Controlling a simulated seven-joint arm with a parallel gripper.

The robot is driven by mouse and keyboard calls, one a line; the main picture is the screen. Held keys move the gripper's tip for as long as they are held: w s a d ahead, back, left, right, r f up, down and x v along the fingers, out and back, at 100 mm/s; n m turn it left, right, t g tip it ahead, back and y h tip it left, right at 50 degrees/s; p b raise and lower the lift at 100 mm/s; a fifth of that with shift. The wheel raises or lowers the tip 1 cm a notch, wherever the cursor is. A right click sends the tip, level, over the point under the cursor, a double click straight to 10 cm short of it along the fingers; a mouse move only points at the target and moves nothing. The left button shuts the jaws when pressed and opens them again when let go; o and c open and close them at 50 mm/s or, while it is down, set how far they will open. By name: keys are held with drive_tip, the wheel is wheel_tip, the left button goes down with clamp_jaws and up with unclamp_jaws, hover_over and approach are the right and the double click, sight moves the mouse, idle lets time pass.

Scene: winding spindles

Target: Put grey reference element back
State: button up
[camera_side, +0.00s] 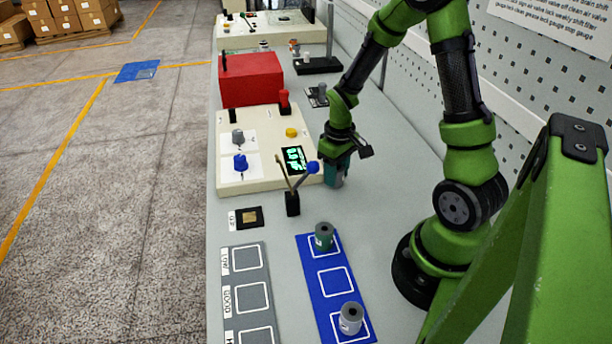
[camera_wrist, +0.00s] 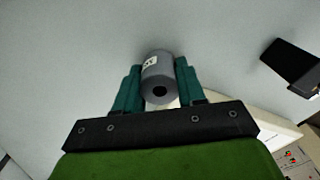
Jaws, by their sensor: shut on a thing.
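My gripper is shut on the grey reference element (camera_wrist: 159,79), a grey cylinder with a dark hole in its end and a small white label with dark print. The two teal fingers (camera_wrist: 157,88) press on its sides in the wrist view. In the side view my gripper (camera_side: 337,176) points down just right of the cream control box (camera_side: 235,182), and the held element is hidden there by the fingers. I cannot tell its height above the table.
A blue strip (camera_side: 332,282) holds a green spindle (camera_side: 324,236) at its far square and a grey spindle (camera_side: 350,318) at its near one; its middle square is empty. A lever (camera_side: 292,200) with a blue knob stands close to my gripper. A grey strip (camera_side: 246,298) lies left.

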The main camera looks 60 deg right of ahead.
drive_tip(key=shift+f, duration=0.1)
drive_tip(key=o, duration=1.2)
drive_tip(key=shift+c, duration=0.2)
wheel_tip(320, 180, up, 12)
drive_tip(key=s+a+r+t, duration=0.1)
drive_tip(key=a+r+t, duration=0.2)
drive_tip(key=a+r, duration=0.3)
drive_tip(key=shift+a+r+m, duration=0.3)
drive_tip(key=shift+a+r, duration=0.05)
drive_tip(key=shift+a, duration=0.55)
drive_tip(key=shift+o, duration=0.4)
drive_tip(key=s+a+r+m+t+y, duration=0.1)
drive_tip(key=s+a+r+t, duration=0.3)
drive_tip(key=a, duration=0.4)
drive_tip(key=shift+s+a+r+y, duration=0.3)
drive_tip(key=shift+s+r+y, duration=0.2)
